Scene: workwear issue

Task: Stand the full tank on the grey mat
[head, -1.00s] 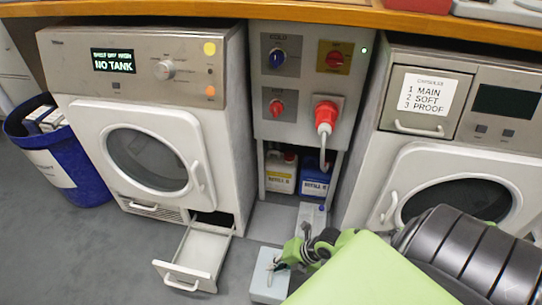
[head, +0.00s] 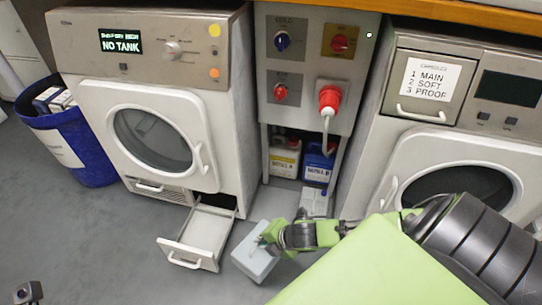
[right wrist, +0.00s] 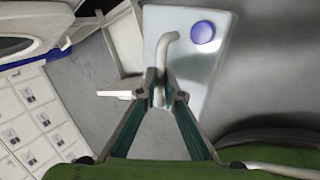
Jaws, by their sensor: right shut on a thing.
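The tank (head: 254,252) is a pale grey-blue box with a handle, held low in front of the cabinet, right of the open drawer. Its blue cap (right wrist: 202,32) and bent pale handle (right wrist: 166,52) show in the right wrist view. My right gripper (head: 268,238) is shut on the handle; its fingers (right wrist: 160,92) meet there. I cannot tell whether the tank touches the floor, or how full it is. A dark part at the lower left looks like my left gripper (head: 28,292); its jaws are unclear. I cannot pick out the grey mat for certain.
The left dryer (head: 150,130) reads "NO TANK"; its low drawer (head: 196,238) is pulled out. Yellow-labelled (head: 285,158) and blue (head: 318,165) bottles stand under the control cabinet (head: 310,70). A blue bin (head: 75,150) stands left. Floor is clear at lower left.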

